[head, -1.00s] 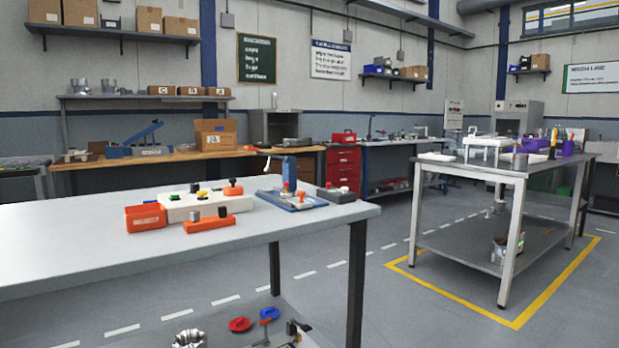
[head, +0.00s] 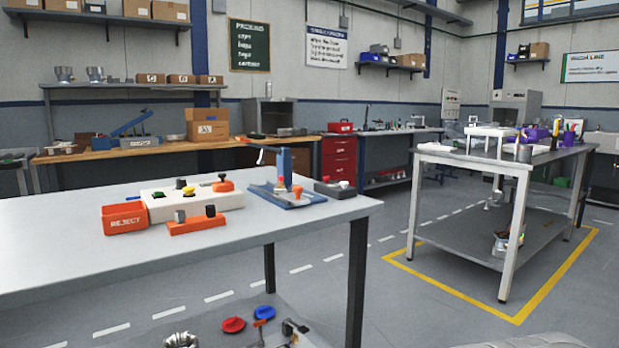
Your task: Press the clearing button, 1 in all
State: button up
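A white control box (head: 216,202) lies on the near grey table. On its top are a green button (head: 158,195), a yellow button (head: 189,191) with a dark part beside it, and an orange-red mushroom button (head: 222,186). I cannot tell from markings which one is the clearing button. An orange block with two dark knobs (head: 196,224) lies right in front of the box. My gripper is not in view.
An orange REJECT bin (head: 125,218) stands left of the box. A blue press fixture (head: 286,193) and a dark grey block (head: 334,189) stand to its right. The near table (head: 90,257) has bare room at front left. A second table (head: 470,160) stands right, across open floor.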

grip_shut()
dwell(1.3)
